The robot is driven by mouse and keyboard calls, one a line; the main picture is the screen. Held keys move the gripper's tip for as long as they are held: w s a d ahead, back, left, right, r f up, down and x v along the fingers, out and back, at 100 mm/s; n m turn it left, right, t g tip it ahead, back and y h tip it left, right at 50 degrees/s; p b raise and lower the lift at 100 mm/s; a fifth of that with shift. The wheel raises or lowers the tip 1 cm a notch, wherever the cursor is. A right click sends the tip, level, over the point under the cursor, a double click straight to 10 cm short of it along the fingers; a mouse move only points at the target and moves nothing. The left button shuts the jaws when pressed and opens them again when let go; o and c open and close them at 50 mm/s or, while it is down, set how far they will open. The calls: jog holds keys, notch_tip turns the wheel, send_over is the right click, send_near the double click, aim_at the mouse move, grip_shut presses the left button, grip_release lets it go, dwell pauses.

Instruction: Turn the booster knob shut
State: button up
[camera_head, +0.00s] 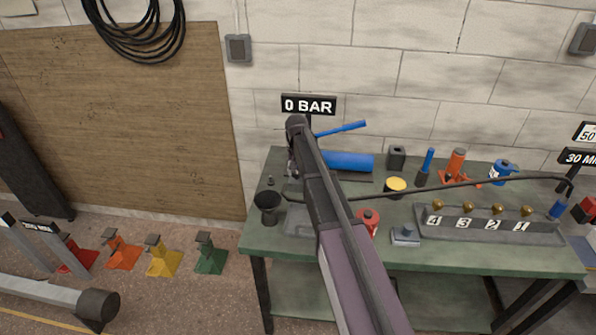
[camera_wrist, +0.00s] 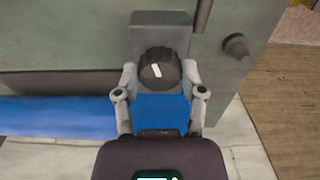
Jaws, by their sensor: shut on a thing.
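In the wrist view, the black booster knob (camera_wrist: 160,70) with a white mark sits on a grey block (camera_wrist: 160,22). The white mark is slightly tilted from the picture's vertical. My gripper (camera_wrist: 160,74) has one finger on each side of the knob and is shut on it. The booster's blue cylinder (camera_head: 347,161) lies on the bench in the head view, with a blue lever (camera_head: 341,129) above it. A sign (camera_head: 308,105) behind it reads 0 BAR. In the head view my arm hides the knob and most of the gripper.
The green bench (camera_head: 258,226) holds a black funnel-like cup (camera_head: 267,206), a yellow-topped can (camera_head: 396,185), a red can (camera_head: 368,221) and a numbered tray (camera_head: 487,234). A long dark bar (camera_head: 470,182) crosses above the bench. Coloured stands (camera_head: 210,256) are on the floor at left.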

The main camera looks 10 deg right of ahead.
jog(key=shift+w+m, duration=0.2)
jog(key=shift+m, duration=1.4)
jog(key=o, duration=1.1)
jog(key=shift+o, duration=0.2)
jog(key=shift+s, duration=0.1)
